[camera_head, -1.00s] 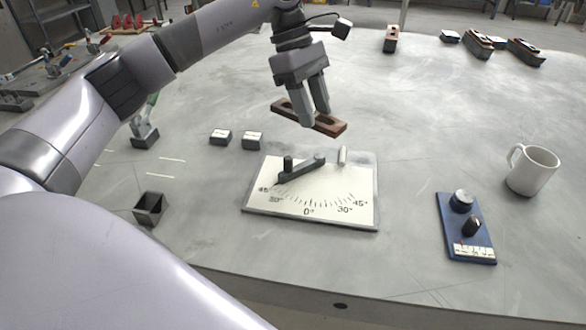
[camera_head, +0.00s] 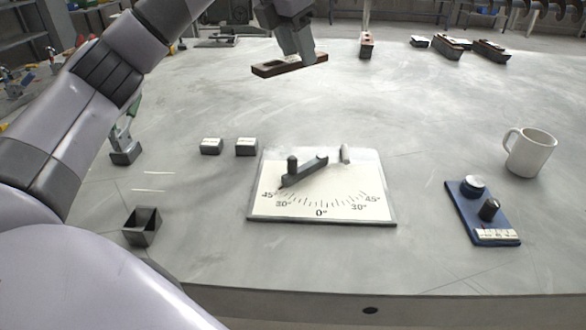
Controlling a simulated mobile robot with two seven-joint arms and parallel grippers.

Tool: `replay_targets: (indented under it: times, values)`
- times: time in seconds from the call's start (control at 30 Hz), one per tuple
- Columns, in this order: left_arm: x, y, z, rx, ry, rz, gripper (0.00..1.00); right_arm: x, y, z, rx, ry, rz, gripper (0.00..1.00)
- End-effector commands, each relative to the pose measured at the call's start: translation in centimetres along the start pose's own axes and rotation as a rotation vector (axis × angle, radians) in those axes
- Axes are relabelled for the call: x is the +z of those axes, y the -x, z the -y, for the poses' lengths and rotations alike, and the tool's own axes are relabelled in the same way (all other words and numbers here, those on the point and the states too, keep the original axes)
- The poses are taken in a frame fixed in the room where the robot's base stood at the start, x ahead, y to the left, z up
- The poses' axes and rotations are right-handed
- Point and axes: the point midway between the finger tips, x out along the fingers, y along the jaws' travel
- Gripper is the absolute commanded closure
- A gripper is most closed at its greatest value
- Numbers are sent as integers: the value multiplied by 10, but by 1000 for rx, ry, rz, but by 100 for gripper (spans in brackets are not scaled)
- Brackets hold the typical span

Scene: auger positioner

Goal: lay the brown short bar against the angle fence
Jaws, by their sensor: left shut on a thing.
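My left gripper (camera_head: 297,56) is shut on the brown short bar (camera_head: 267,69), a flat bar with a slot in it. It holds the bar above the table, beyond the far edge of the angle plate. The white angle plate (camera_head: 350,208) lies at the middle of the table with a degree scale on its near half. The dark angle fence (camera_head: 304,171) sits on the plate, slanting from lower left to upper right, with a knob at its left part. A light peg (camera_head: 345,154) stands at the plate's far edge. My right gripper is not in view.
Two small dark blocks with pale tops (camera_head: 211,146) (camera_head: 246,147) stand left of the plate, and an open dark box (camera_head: 142,226) is nearer. A blue control panel (camera_head: 481,212) and a white mug (camera_head: 529,152) are at right.

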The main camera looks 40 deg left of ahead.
Motion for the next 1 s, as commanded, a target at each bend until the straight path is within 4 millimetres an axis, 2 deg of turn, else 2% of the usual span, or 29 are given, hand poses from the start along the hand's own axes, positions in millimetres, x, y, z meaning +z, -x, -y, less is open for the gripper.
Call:
replay_targets:
  times: [0.07,0.17,0.6,0.7,1.0]
  values:
    - [-2,-4,-1,6,15,1,100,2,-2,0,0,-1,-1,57]
    - [-9,-21,-2,9,21,-3,100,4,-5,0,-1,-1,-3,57]
    - [-52,-122,-1,8,17,-2,100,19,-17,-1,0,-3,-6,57]
    - [-57,-135,-1,8,17,0,100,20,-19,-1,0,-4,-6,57]
    - [-65,-156,-1,7,18,0,100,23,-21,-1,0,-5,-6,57]
